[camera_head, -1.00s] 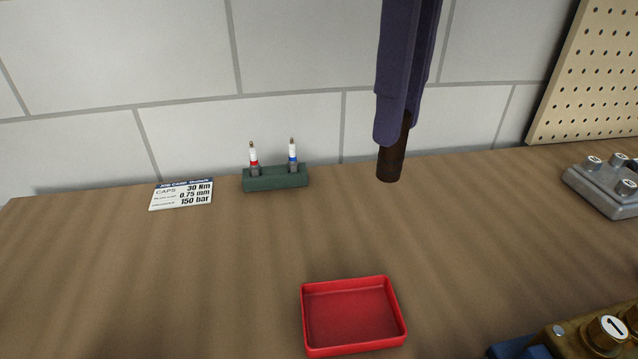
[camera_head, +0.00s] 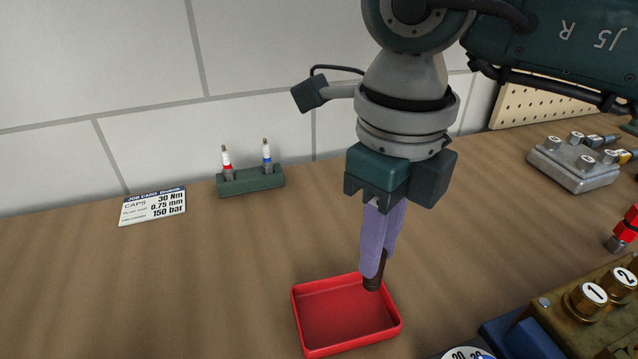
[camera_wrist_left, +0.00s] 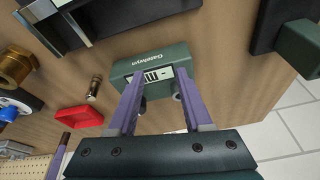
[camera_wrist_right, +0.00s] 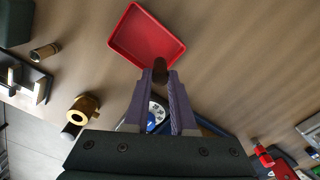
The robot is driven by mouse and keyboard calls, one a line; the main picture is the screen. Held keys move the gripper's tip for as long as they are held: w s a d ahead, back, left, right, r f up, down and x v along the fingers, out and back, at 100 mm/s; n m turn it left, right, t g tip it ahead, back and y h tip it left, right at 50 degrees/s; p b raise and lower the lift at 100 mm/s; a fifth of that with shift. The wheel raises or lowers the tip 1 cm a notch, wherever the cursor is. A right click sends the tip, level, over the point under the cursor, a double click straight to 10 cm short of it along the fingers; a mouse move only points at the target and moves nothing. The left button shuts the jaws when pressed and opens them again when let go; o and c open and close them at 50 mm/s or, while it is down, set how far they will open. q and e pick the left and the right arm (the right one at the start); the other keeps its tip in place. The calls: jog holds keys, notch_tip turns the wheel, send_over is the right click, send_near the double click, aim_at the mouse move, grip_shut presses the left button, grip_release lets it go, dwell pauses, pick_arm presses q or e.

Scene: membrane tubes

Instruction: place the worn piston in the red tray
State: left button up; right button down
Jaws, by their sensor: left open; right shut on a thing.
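The worn piston (camera_head: 374,280) is a dark brown cylinder, held pointing down. My right gripper (camera_head: 378,262) is shut on it, and it also shows between the fingertips in the right wrist view (camera_wrist_right: 160,69). The red tray (camera_head: 349,349) is shallow and empty. The piston's lower end shows over the tray's back right part; its height above the floor is hard to tell. The tray also shows in the left wrist view (camera_wrist_left: 79,109). My left gripper (camera_wrist_left: 158,92) is open and empty, its fingers apart before a green box (camera_wrist_left: 150,68).
A green holder (camera_head: 250,181) with two spark plugs and a job card (camera_head: 153,206) are at the back. A grey block (camera_head: 573,165) and a brass block (camera_head: 590,308) stand at the right. A small metal cylinder (camera_wrist_left: 95,87) stands near the tray. The table left of the tray is clear.

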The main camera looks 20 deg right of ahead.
jog(key=shift+f, duration=2.5)
jog(key=shift+f+b, duration=0.15)
jog(key=shift+b, duration=0.2)
jog(key=c, duration=0.7)
grip_release()
jog(key=shift+c, duration=0.2)
notch_tip(320, 180, up, 12)
jog(key=shift+r, duration=0.2)
